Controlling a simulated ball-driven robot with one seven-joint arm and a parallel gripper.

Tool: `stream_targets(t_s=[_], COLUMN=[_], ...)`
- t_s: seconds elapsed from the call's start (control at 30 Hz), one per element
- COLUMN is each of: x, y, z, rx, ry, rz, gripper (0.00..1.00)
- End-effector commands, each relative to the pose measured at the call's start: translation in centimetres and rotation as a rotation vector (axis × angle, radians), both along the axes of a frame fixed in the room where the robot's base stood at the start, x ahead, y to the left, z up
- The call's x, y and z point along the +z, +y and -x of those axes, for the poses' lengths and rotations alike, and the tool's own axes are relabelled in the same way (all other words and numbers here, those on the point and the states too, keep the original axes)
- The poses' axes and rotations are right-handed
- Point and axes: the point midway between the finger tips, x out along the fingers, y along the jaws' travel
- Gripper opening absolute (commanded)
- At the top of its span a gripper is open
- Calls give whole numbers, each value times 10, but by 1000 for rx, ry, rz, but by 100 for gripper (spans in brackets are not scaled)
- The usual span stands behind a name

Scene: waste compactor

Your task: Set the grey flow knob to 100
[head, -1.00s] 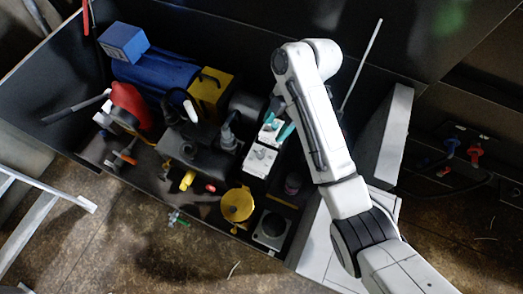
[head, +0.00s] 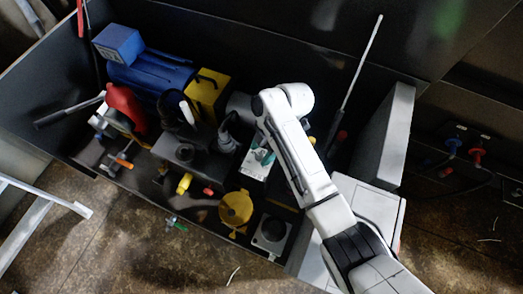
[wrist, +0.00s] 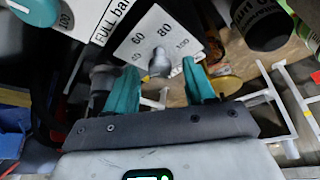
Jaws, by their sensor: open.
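The grey flow knob (wrist: 160,64) stands on a white dial plate (wrist: 140,38) marked 40, 60, 80 and 100 in the wrist view. I cannot tell surely which number it points to. My gripper (wrist: 160,68) is open, its teal fingertips on either side of the knob, with gaps visible; I cannot tell whether either touches it. In the head view my gripper (head: 263,156) hangs over the white plate (head: 252,171), and my arm hides part of the area.
Another knob, teal and grey (wrist: 42,10), sits by a "FULL bar" label at the wrist view's upper left. A dark cylinder (wrist: 262,25) is at upper right. In the head view, a yellow round part (head: 236,208) and a grey box (head: 270,235) are close in front.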

Motion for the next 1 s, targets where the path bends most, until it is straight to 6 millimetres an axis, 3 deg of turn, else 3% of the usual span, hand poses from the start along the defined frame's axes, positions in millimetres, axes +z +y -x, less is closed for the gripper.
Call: stream_targets(t_s=[0.37, 0.93, 1.0], x=[-6, -5, -5], y=[2, 2, 2], z=[1, 1, 1], rx=[0, -1, -1], ry=[-1, 0, 0], rz=[1, 0, 0], gripper=[54, 0, 0])
